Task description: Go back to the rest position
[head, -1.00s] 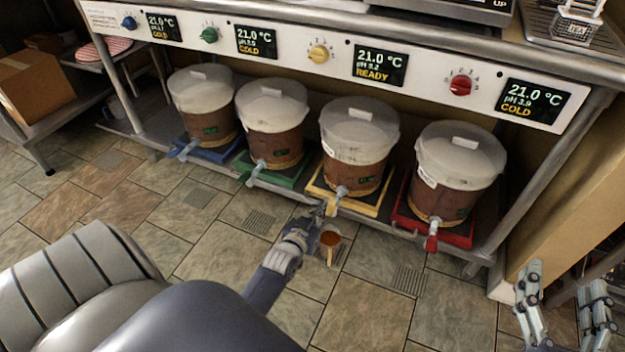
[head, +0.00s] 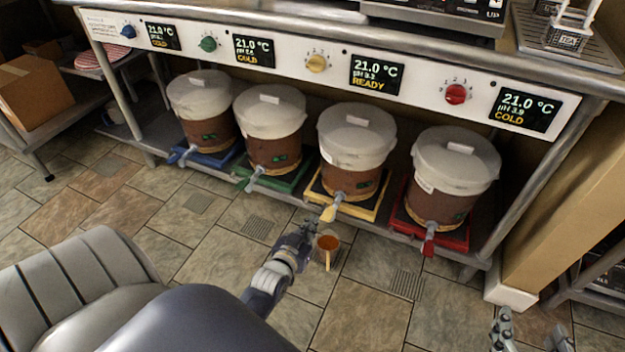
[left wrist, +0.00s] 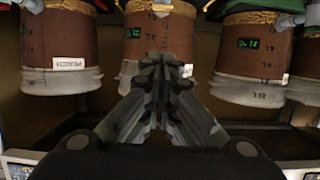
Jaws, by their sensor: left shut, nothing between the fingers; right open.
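My left gripper (head: 308,228) is shut and empty in the head view, in front of and below the yellow tap (head: 329,212) and apart from it. In the left wrist view its closed fingers (left wrist: 165,62) point toward the buckets. My right gripper (head: 530,325) shows at the lower right edge, partly cut off, with its fingers spread apart. The bucket on the yellow mat (head: 357,138) stands on the lower shelf behind my left gripper.
Buckets stand on blue, green and red mats (head: 442,165) beside the yellow one. A panel with knobs and displays (head: 377,75) runs above; the yellow knob's display reads READY. A post (head: 535,175) stands at the right. The tiled floor in front is open.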

